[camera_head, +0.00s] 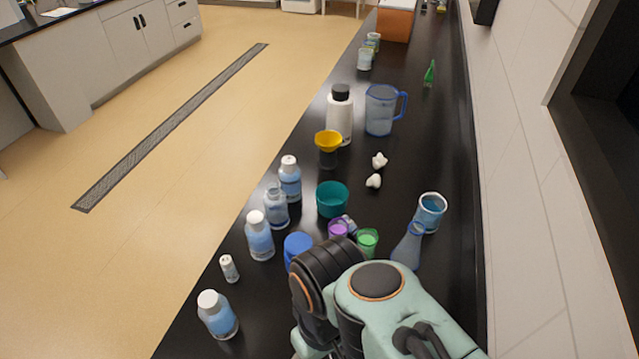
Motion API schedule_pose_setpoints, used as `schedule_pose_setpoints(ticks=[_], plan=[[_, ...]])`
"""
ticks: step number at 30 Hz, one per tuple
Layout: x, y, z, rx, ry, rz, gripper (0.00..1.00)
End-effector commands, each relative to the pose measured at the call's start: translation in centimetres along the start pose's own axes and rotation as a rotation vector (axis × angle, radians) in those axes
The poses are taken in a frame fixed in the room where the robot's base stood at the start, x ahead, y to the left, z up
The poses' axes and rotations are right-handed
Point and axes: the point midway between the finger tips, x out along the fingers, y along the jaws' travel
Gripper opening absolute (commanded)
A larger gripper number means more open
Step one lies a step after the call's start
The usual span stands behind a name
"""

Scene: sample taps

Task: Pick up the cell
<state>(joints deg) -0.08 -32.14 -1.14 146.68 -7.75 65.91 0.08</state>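A small white cylinder with a grey marking (229,268) stands near the left edge of the black bench, between two blue-filled bottles. It may be the cell, but it is too small to tell for sure. A small pale object (349,223) beside the purple cup is partly hidden, and I cannot tell what it is. My mint-green and black arm reaches in from the bottom right. My gripper is hidden behind the arm's own links, so its fingers and anything in them do not show.
White-capped bottles (260,236) line the left edge. A blue cup (298,248), purple cup (338,230), green cup (368,241), teal bowl (332,199) and blue flask (409,246) crowd around my arm. A wall bounds the bench's right side. Bare bench lies right of the jug (381,110).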

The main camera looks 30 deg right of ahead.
Motion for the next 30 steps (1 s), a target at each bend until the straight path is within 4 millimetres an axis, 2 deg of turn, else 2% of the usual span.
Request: schedule_pose_setpoints(ticks=[10,11,12,21,25,26,30], plan=[[0.0,0.0,0.0,0.0,0.0,0.0,0.57],[0.0,0.0,0.0,0.0,0.0,0.0,0.54],[0.0,0.0,0.0,0.0,0.0,0.0,0.41],[0.0,0.0,0.0,-0.002,0.0,0.0,0.41],[0.0,0.0,-0.2,-0.077,0.009,0.001,0.41],[-0.3,0.1,-0.7,-0.112,0.028,0.005,0.41],[-5.0,0.9,-6.3,-0.267,0.194,0.058,0.41]])
